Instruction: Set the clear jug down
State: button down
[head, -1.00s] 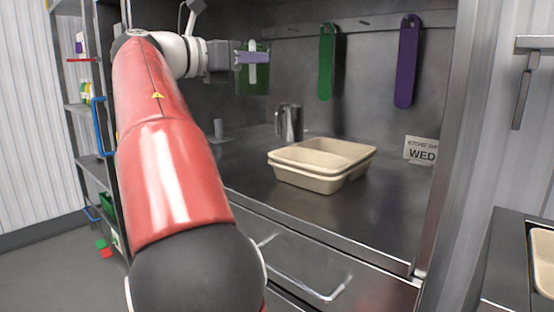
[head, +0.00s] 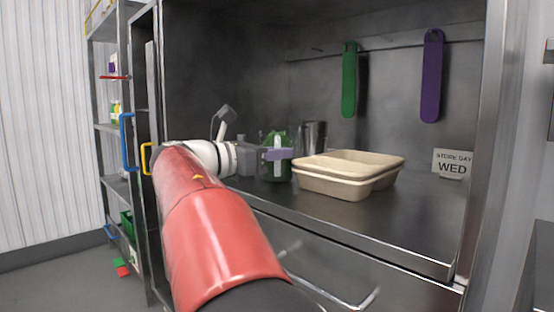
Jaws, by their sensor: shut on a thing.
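The clear jug (head: 281,172) looks green in the head view. It is upright at the left of the steel counter, just left of the stacked trays. My gripper (head: 277,154) is shut on it from the left, with a pale purple finger across its front. The jug's base is at about the level of the counter top (head: 370,215); I cannot tell whether it touches. The finger hides part of the jug's side.
Stacked beige compartment trays (head: 345,182) stand right of the jug. A metal pitcher (head: 313,134) stands behind. A green strip (head: 349,80) and purple strip (head: 432,75) hang at the back. A "WED" sign (head: 452,164) stands right. The counter's front right is clear.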

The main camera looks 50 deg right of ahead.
jog(key=shift+f, duration=0.15)
jog(key=c, duration=1.5)
grip_release()
jog(key=shift+a, duration=0.15)
jog(key=p+v, duration=0.1)
jog(key=v, duration=1)
jog(key=shift+w+a, duration=0.2)
jog(key=shift+a, duration=0.15)
